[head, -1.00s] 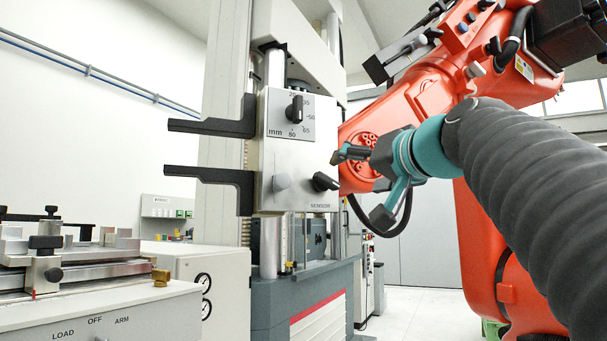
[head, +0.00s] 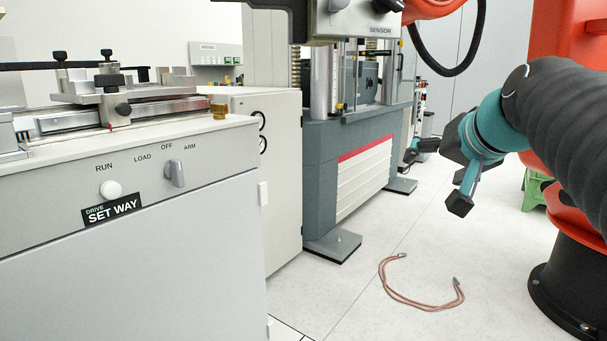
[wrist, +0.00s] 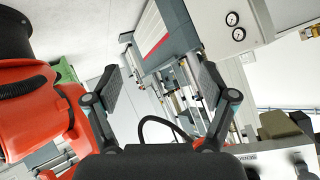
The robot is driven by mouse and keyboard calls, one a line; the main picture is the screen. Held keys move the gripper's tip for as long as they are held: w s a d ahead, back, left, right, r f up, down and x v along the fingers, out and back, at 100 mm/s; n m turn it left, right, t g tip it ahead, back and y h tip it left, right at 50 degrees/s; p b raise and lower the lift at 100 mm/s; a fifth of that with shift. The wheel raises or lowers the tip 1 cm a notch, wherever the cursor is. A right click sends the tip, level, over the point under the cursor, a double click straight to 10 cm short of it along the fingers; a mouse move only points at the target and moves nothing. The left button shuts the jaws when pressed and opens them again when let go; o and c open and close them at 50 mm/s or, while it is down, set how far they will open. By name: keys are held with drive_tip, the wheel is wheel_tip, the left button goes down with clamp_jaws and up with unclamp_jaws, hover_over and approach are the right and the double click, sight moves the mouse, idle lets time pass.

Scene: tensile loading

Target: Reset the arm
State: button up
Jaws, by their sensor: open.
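My gripper (head: 444,174) is open and empty, held in the air above the floor at right in the head view. In the wrist view my gripper (wrist: 160,86) shows its two dark fingers spread wide with nothing between them. A grey cabinet (head: 150,240) at left has a rotary knob (head: 175,172) below the labels LOAD, OFF and ARM. A round white button (head: 111,189) sits below RUN, above a SET WAY plate (head: 112,209). My gripper is well to the right of these controls. A large orange robot arm (head: 570,80) stands at right, mostly out of frame.
A grey testing machine (head: 320,170) stands in the middle; its SENSOR box (head: 355,22) is cut off at the top. A clamp fixture (head: 120,95) sits on the cabinet. A reddish cable (head: 415,301) lies on the floor. The floor between the cabinet and the orange base is otherwise clear.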

drive_tip(key=s+a+f+n+g+p, duration=0.1)
drive_tip(key=s+a+f+n+g, duration=0.1)
drive_tip(key=s+f, duration=0.7)
drive_tip(key=s+a+f+n+g+h+p, duration=0.1)
drive_tip(key=s+a+f+n+g, duration=0.1)
drive_tip(key=s+f, duration=0.8)
drive_tip(key=shift+s+a+f+g, duration=0.15)
drive_tip(key=shift+a+f+g, duration=0.75)
drive_tip(key=shift+f, duration=2.5)
drive_tip(key=shift+a, duration=0.1)
